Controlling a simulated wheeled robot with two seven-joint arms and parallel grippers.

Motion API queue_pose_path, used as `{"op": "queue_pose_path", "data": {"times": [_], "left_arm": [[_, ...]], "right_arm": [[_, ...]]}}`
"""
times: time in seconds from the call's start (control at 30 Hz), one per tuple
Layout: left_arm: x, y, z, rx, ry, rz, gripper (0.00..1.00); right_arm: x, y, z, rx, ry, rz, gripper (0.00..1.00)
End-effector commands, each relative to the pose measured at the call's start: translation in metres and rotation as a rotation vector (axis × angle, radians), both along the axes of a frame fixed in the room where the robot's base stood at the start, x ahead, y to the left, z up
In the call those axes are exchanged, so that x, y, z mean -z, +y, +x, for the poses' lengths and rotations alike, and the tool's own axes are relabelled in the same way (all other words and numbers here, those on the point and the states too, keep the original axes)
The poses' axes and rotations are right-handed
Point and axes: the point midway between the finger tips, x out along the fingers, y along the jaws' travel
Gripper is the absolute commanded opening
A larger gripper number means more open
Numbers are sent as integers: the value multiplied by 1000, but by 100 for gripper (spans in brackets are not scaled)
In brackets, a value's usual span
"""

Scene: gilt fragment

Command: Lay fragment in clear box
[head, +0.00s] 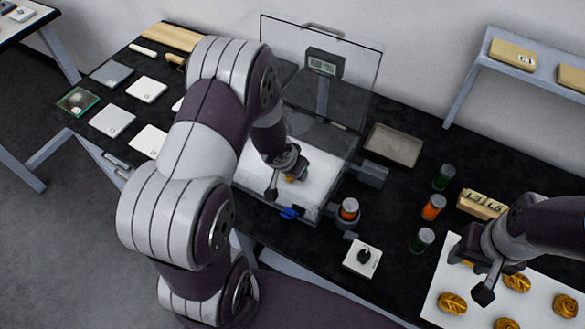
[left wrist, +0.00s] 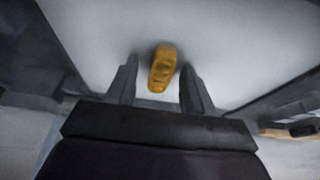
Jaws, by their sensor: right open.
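A gold, ridged fragment (left wrist: 162,68) lies on a white surface between the two fingers of my left gripper (left wrist: 160,82), with a gap on each side. In the head view the left gripper (head: 284,180) is open, low inside a clear-walled case (head: 338,140), and partly hides the fragment. A small clear, green-edged box (head: 77,101) sits at the far left of the table with something small and pale in it. My right gripper (head: 484,279) is open and empty above a white sheet (head: 440,290) with several gold fragments (head: 452,303).
A digital display (head: 323,63) stands at the case's back. Several white and grey tiles (head: 113,121) lie at left. An empty tray (head: 394,145), orange and green jars (head: 434,207), a dial plate (head: 362,258) and a wooden number block (head: 480,204) stand to the right.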

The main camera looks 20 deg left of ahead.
Motion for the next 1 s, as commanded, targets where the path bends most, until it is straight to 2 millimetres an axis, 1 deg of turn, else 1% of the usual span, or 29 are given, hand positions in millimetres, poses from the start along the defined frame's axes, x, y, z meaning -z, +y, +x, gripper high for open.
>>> {"op": "queue_pose_path", "data": {"times": [0.43,0.57,0.67,0.8,0.9,1.0], "left_arm": [[0,0,0,0,0,0,52],[-9,0,-1,-1,-1,0,52],[-27,1,-8,-1,-1,0,52],[-65,2,-22,0,-2,1,52],[-89,3,-32,0,-1,1,52],[-105,3,-39,0,-1,0,52]], "right_arm": [[0,0,0,0,0,0,43],[-6,0,0,0,0,0,43],[-13,0,0,0,0,0,43],[-30,0,0,0,0,0,43],[-42,0,0,0,0,0,43],[-50,0,0,0,0,0,43]]}}
